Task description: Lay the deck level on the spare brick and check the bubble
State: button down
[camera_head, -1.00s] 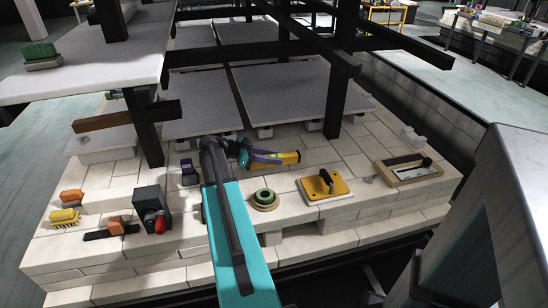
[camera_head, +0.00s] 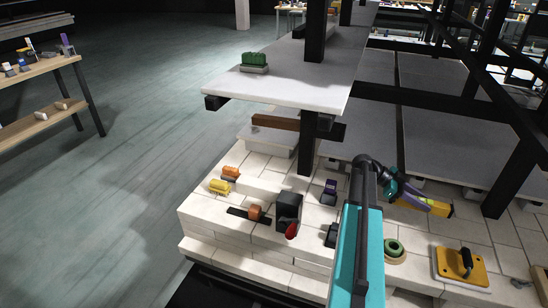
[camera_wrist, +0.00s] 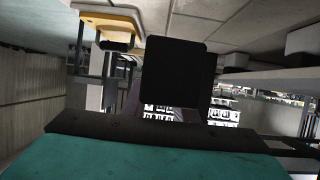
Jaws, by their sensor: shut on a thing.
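In the head view my gripper (camera_head: 408,199) reaches over the right part of the pale brick deck. It is shut on a yellow bar with a dark end, which I take to be the deck level (camera_head: 437,208). The bar lies roughly along the line of the jaws. Its bubble cannot be made out. In the wrist view a dark square block (camera_wrist: 175,62) fills the middle and hides the jaw tips. I cannot tell which of the pale bricks is the spare brick.
A yellow float (camera_head: 460,266) and a green ring (camera_head: 395,250) lie near my arm. A dark block with a red knob (camera_head: 289,211), a yellow brush (camera_head: 219,186) and an orange block (camera_head: 230,173) lie left. Black posts and a raised pale slab (camera_head: 300,84) stand over the deck.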

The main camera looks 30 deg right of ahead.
notch_tip(320, 180, up, 7)
jog(key=p, duration=0.6)
jog(key=shift+s, duration=0.15)
